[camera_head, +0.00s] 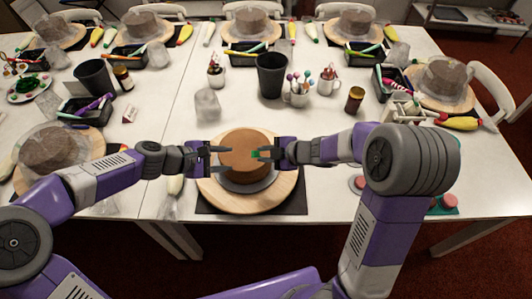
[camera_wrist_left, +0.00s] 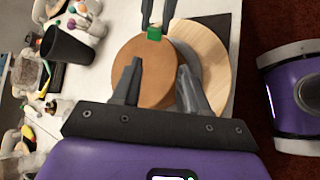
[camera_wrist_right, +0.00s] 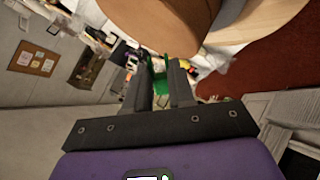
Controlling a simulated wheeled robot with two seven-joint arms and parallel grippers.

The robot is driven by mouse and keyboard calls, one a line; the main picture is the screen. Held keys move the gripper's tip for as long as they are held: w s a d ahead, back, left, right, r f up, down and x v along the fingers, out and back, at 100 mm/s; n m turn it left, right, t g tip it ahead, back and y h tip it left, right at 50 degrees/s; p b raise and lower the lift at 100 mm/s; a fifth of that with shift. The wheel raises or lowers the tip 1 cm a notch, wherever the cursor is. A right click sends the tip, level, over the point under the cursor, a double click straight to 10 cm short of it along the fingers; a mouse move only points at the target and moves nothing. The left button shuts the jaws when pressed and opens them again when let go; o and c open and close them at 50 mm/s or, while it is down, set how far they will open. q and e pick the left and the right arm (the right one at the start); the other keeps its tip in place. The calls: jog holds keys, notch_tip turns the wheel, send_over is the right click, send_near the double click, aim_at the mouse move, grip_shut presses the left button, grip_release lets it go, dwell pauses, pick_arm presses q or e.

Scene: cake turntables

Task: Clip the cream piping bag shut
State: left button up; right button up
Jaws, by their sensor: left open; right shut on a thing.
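A pale bag (camera_head: 174,186), which looks like the cream piping bag, lies at the table's front edge, left of the cake, with a clear crumpled end towards the edge. My left arm passes just above it and may hide part of it. My right gripper (camera_head: 268,155) is shut on a small green clip (camera_wrist_left: 154,34), held over the cake's right side; the clip also shows in the right wrist view (camera_wrist_right: 160,72). My left gripper (camera_head: 213,158) is open and empty at the cake's left side. The two grippers face each other, apart.
A brown cake (camera_head: 247,149) stands on a wooden turntable (camera_head: 285,190) on a black mat (camera_head: 295,203) between my grippers. Behind it are a clear cup (camera_head: 207,103), a black bin (camera_head: 272,76) and a brown jar (camera_head: 354,99). More wrapped cakes stand around the table.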

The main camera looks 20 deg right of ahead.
aim_at(252, 155)
pick_arm(q)
jog(key=shift+d+r+x, duration=0.15)
jog(key=shift+r+x, duration=0.1)
jog(key=shift+x, duration=1.2)
jog(key=shift+d+r+x, duration=0.2)
jog(key=shift+x, duration=1.2)
jog(key=shift+d+r+x, duration=0.15)
jog(key=shift+r+x, duration=0.1)
jog(key=shift+x, duration=1.2)
jog(key=c, duration=0.8)
jog(key=shift+o, duration=0.2)
pick_arm(e)
jog(key=o, duration=0.9)
jog(key=shift+v, duration=4.05)
jog(key=shift+f, duration=0.1)
